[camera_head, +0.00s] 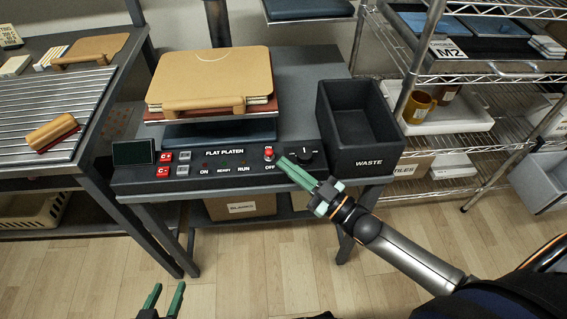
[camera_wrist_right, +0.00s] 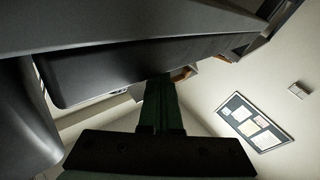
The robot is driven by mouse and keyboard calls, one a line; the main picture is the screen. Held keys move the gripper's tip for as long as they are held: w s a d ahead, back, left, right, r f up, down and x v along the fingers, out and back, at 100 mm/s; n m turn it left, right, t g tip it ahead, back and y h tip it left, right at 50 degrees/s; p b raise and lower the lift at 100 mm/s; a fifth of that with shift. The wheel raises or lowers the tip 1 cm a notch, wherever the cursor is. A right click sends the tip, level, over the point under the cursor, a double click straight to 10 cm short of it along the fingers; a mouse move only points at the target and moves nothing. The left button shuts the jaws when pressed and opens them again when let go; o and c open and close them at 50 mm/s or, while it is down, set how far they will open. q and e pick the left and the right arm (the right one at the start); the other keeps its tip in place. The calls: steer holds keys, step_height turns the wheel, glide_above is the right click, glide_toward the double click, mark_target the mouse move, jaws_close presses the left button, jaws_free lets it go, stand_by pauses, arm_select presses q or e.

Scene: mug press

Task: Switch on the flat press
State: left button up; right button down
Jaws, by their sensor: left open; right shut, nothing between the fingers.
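The flat press (camera_head: 224,150) stands in the middle of the head view, with its dark control panel at the front. The right wrist view shows the green fingers (camera_wrist_right: 160,105) together under a dark surface; the switch is not visible there. My left gripper (camera_head: 166,296) is open and empty, low in front of the press table.
A black WASTE bin (camera_head: 358,125) stands close right. Shelving (camera_head: 470,80) fills the right, a slatted table (camera_head: 50,100) the left.

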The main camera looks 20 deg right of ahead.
arm_select(q)
steer(key=shift+w+r+t, duration=0.4)
steer(key=shift+w+r, duration=0.2)
steer(key=shift+r, duration=0.2)
arm_select(e)
steer(key=shift+x, duration=0.85)
arm_select(q)
steer(key=shift+s, duration=0.1)
arm_select(e)
steer(key=shift+r+p, duration=0.15)
steer(key=shift+p, duration=0.4)
arm_select(q)
steer(key=s+f+g, duration=0.1)
steer(key=s+f, duration=0.1)
steer(key=s+f+g, duration=0.1)
steer(key=f, duration=0.1)
steer(key=shift+s+d+g, duration=0.15)
steer(key=shift+s+g, duration=0.15)
steer(key=shift+s, duration=0.05)
arm_select(e)
steer(key=shift+m, duration=0.3)
